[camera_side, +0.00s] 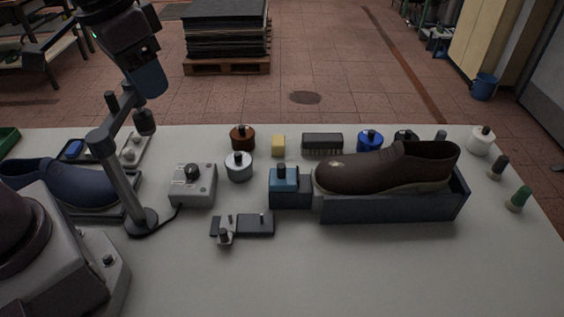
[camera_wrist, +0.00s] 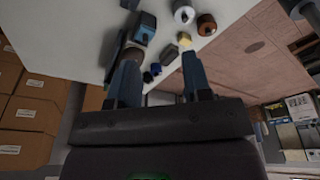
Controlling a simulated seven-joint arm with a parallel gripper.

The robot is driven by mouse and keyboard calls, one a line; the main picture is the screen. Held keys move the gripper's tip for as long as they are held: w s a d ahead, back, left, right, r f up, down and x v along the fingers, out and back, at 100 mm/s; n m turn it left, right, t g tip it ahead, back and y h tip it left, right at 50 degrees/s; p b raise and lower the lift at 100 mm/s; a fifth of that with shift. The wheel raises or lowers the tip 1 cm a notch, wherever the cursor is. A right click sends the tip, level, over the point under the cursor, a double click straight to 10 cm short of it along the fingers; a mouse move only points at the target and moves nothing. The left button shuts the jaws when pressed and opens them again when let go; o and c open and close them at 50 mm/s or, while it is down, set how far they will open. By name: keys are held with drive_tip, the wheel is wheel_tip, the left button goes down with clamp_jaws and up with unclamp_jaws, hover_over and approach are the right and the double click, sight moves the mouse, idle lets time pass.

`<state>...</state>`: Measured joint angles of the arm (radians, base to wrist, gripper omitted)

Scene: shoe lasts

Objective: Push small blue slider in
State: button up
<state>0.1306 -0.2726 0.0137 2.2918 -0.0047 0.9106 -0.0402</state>
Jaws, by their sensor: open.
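A small blue block (camera_side: 284,180) with a dark knob on top, apparently the slider, sits at the left end of a dark holder (camera_side: 395,208). The holder carries a brown shoe (camera_side: 385,167). The block also shows near the top of the wrist view (camera_wrist: 146,27). My gripper (camera_side: 150,82) hangs at the upper left of the side view, high above the table and well apart from the block. In the wrist view its two blue fingers (camera_wrist: 161,58) are spread, with nothing held between them. How far the block sits in is unclear.
A lamp-like post (camera_side: 118,180) stands on the table at left, beside a grey box with a dark knob (camera_side: 193,185). A small dark fixture (camera_side: 242,225) lies in front of the block. Several jars, a yellow block (camera_side: 278,145) and a brush (camera_side: 322,142) stand behind. The front right table is clear.

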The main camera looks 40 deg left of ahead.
sight(281, 165)
drive_tip(key=w+d+f+n+g, duration=0.1)
drive_tip(key=w+d+f+n, duration=0.15)
drive_tip(key=w, duration=0.35)
drive_tip(key=w+d+f+n+g, duration=0.1)
drive_tip(key=w+d+f, duration=0.25)
drive_tip(key=w, duration=0.25)
drive_tip(key=w+d+f+n, duration=0.2)
drive_tip(key=w+d+f, duration=0.15)
drive_tip(key=w, duration=0.25)
drive_tip(key=f, duration=1.3)
drive_tip(key=shift+s+a, duration=0.3)
drive_tip(key=shift+a, duration=0.1)
